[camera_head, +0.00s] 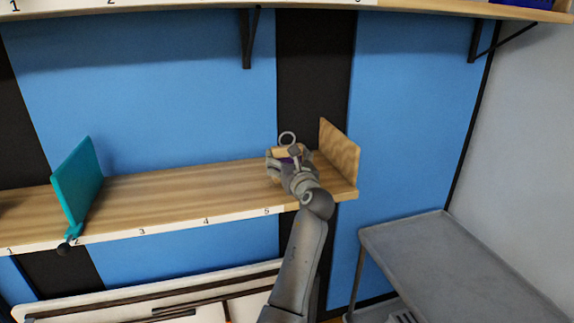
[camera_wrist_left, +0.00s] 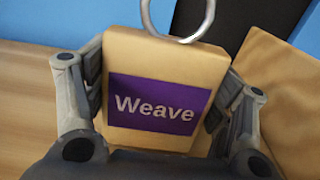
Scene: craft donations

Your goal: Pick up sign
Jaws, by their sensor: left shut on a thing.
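The sign is a light wooden block with a purple panel reading "Weave" and a metal ring at its top. It fills the middle of the left wrist view (camera_wrist_left: 150,66). In the head view the sign (camera_head: 289,152) shows at the right part of the wooden shelf, mostly hidden by my gripper. My left gripper (camera_head: 287,161) is shut on the sign, with a finger at each side of it (camera_wrist_left: 160,100). Whether the sign's base touches the shelf is hidden. My right gripper is not in view.
The shelf (camera_head: 160,186) carries number labels along its front edge. A wooden end panel (camera_head: 340,150) stands close right of the gripper. A teal divider (camera_head: 78,180) stands at left. Another shelf (camera_head: 190,10) runs above. A grey cart (camera_head: 450,265) is at lower right.

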